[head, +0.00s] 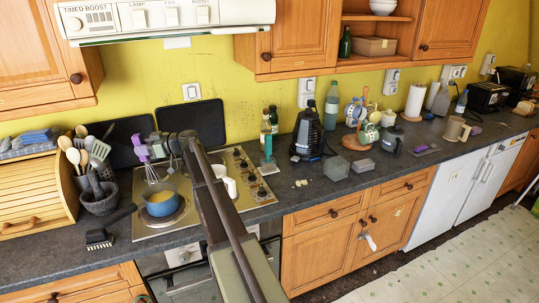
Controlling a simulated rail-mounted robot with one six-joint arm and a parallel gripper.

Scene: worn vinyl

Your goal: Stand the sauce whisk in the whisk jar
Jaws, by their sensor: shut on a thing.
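The sauce whisk's wire head (151,174) shows at the left in the head view, pointing down at the rim of a blue pan (160,217) of yellow sauce on the hob. My gripper (150,151), with purple parts, is shut on the whisk's upper end. The handle is mostly hidden by the gripper. I cannot tell whether the wires touch the sauce. I cannot pick out the whisk jar with certainty.
A dark mortar (100,199) stands left of the hob, with a black brush (99,239) in front. A black appliance (306,137) and a grey box (336,169) stand further right. The range hood (165,22) hangs above.

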